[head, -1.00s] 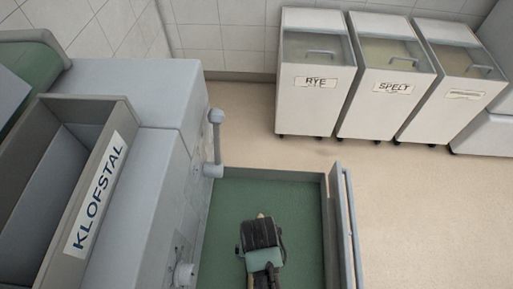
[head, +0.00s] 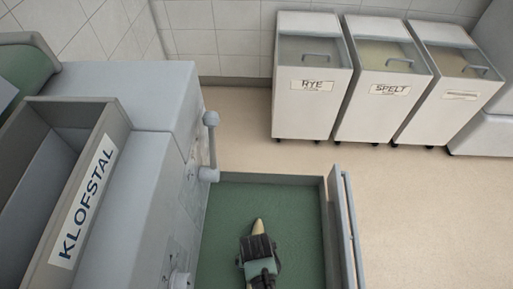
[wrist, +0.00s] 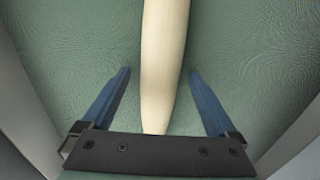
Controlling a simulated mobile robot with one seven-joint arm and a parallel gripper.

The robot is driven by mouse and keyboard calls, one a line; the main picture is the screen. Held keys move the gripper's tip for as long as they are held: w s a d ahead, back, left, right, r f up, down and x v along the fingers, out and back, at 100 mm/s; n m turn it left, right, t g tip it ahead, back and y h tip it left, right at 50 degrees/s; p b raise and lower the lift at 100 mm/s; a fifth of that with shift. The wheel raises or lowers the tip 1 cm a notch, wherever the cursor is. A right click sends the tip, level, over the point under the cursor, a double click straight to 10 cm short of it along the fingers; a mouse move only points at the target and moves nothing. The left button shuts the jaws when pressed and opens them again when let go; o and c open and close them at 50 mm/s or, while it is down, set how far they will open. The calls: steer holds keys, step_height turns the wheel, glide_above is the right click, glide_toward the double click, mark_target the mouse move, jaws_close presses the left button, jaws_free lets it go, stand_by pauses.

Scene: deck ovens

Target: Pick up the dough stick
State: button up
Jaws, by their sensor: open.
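The dough stick (wrist: 165,60) is long, pale and tapered, and lies on the green surface (wrist: 70,60). In the wrist view it runs from the top edge down between the two blue fingers of my gripper (wrist: 160,75). The fingers are open, with a gap on each side of the stick. In the head view only the pale tip of the dough stick (head: 258,226) shows beyond my gripper (head: 257,240), which hides the rest. I cannot tell how high the fingers are above the green surface.
The green surface is a walled tray (head: 327,215) beside a grey machine (head: 120,200) labelled KLOFSTAL. A lever (head: 212,150) stands at the tray's far left corner. Bins marked RYE (head: 310,100) and SPELT (head: 385,105) stand against the back wall. The floor between is clear.

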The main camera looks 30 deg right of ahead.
steer(key=shift+f, duration=0.2)
stand_by(0.5)
jaws_close()
stand_by(0.4)
